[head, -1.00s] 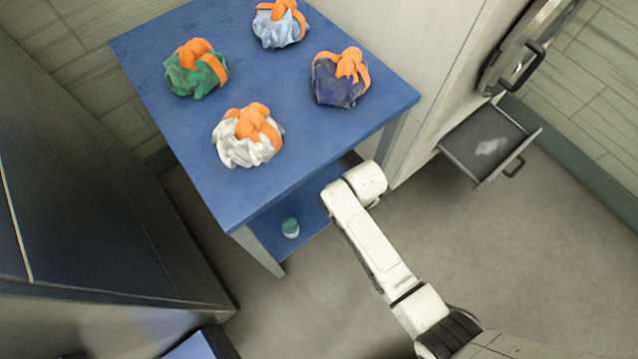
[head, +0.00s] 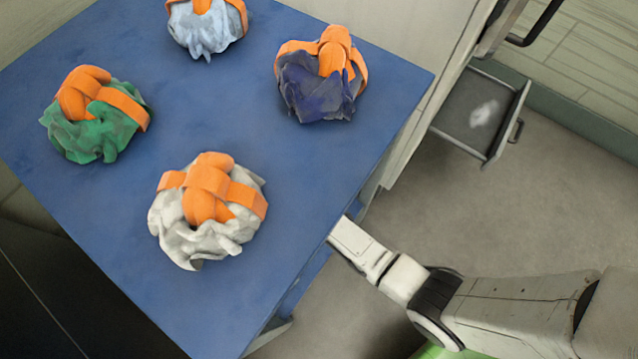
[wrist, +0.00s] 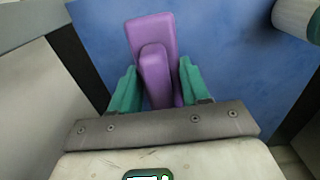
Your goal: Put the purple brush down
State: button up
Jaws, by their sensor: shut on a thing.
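The purple brush (wrist: 152,50) is between the two teal fingers of my gripper (wrist: 155,88) in the wrist view. The gripper is shut on it. The brush points away from my wrist, over a blue surface (wrist: 225,60) that looks like the table's lower shelf. I cannot tell whether the brush touches that surface. In the head view my gripper and the brush are hidden behind the blue table top (head: 130,120), under whose right edge my arm reaches.
A white and teal round object (wrist: 297,16) is at the wrist view's top right. On the table top are four-strap-like orange-strapped bags: green (head: 95,135), white (head: 190,245), dark blue (head: 315,95) and pale blue (head: 205,35). An open drawer (head: 478,115) juts out at right.

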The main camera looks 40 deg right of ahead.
jog(key=shift+f+b, duration=0.95)
jog(key=shift+f, duration=1.3)
jog(key=o, duration=1.3)
jog(key=shift+f, duration=0.15)
notch_tip(320, 180, up, 12)
jog(key=p, duration=0.5)
jog(key=shift+r, duration=0.2)
jog(key=shift+s, duration=0.1)
jog(key=s+d+r+m, duration=0.1)
jog(key=s+d+r, duration=0.1)
jog(key=s+r, duration=0.2)
jog(key=s+d+r+m, duration=0.1)
jog(key=s+d+r, duration=0.2)
jog(key=s+r, duration=0.2)
jog(key=s+d+r+m+t, duration=0.1)
jog(key=s+d+r+m, duration=0.1)
jog(key=s+r, duration=0.2)
jog(key=shift+s+d+r, duration=0.2)
jog(key=shift+s, duration=0.65)
jog(key=shift+s+d+r, duration=0.15)
jog(key=shift+s+d, duration=0.05)
jog(key=shift+s, duration=0.65)
